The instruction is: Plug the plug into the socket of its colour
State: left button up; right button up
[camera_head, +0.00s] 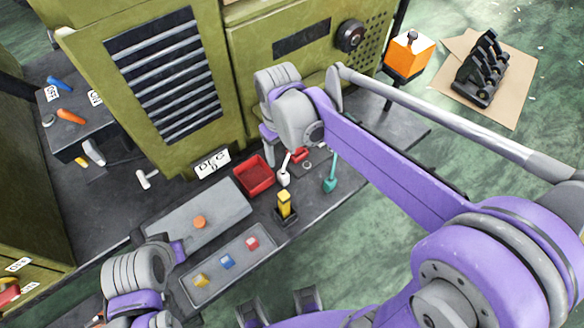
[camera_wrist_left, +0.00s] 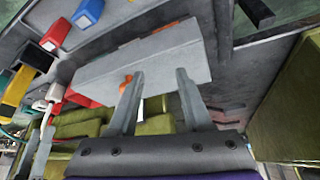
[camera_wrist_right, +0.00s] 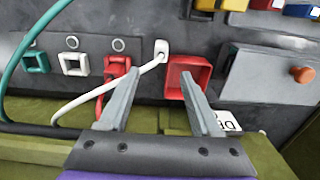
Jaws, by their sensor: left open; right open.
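A white plug (camera_wrist_right: 161,48) on a white cable lies just beyond my right gripper (camera_wrist_right: 158,67), which is open with its fingertips apart. The cable crosses by the left finger; contact cannot be told. In the right wrist view a white square socket (camera_wrist_right: 73,64) stands between a teal socket (camera_wrist_right: 35,61) and a red socket (camera_wrist_right: 117,67). In the head view the white plug (camera_head: 284,177) shows below the right wrist, near a teal piece (camera_head: 331,183). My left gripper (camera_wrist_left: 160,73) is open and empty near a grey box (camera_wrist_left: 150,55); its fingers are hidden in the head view.
A red tray (camera_head: 253,176) stands by the white plug. A yellow block (camera_head: 284,198) stands on a dark base. The grey box (camera_head: 180,225) has an orange button (camera_head: 199,222). A grey strip (camera_head: 218,282) holds coloured blocks. A green cabinet (camera_head: 160,75) rises behind.

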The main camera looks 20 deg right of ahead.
aim_at(283, 174)
jog(key=f, duration=0.5)
jog(key=shift+s, duration=0.3)
jog(key=shift+f+b, duration=0.3)
jog(key=shift+f, duration=2.5)
grip_shut()
